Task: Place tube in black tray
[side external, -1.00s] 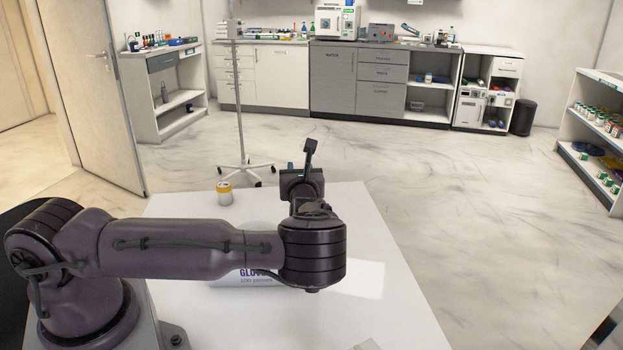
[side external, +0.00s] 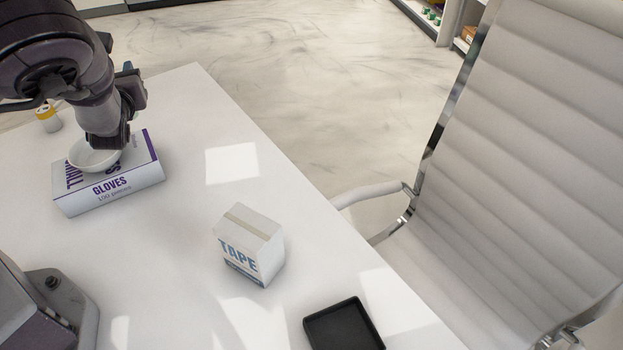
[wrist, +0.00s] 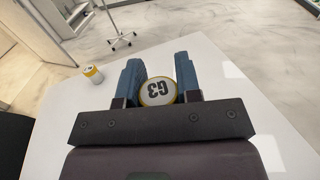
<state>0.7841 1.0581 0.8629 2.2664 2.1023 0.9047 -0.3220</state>
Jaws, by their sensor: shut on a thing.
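My gripper (wrist: 158,66) is shut on a round thing, taken as the tube (wrist: 158,92). Its white end is marked "G3" and has a yellow rim, and it sits between the two blue fingers. Its length is hidden. In the side view the gripper (side external: 128,72) is at the upper left, near the glove box, and the tube cannot be made out there. The black tray (side external: 312,331) lies on the table at the bottom, far from the gripper and cut by the frame's edge. Its visible inside is empty.
A white bowl (side external: 82,160) sits on the glove box (side external: 125,185), close by my arm. A tape box (side external: 262,255) stands between there and the tray. A yellow-lidded jar (side external: 47,120) is at the far left. A white chair (side external: 520,150) stands beyond the table's right edge.

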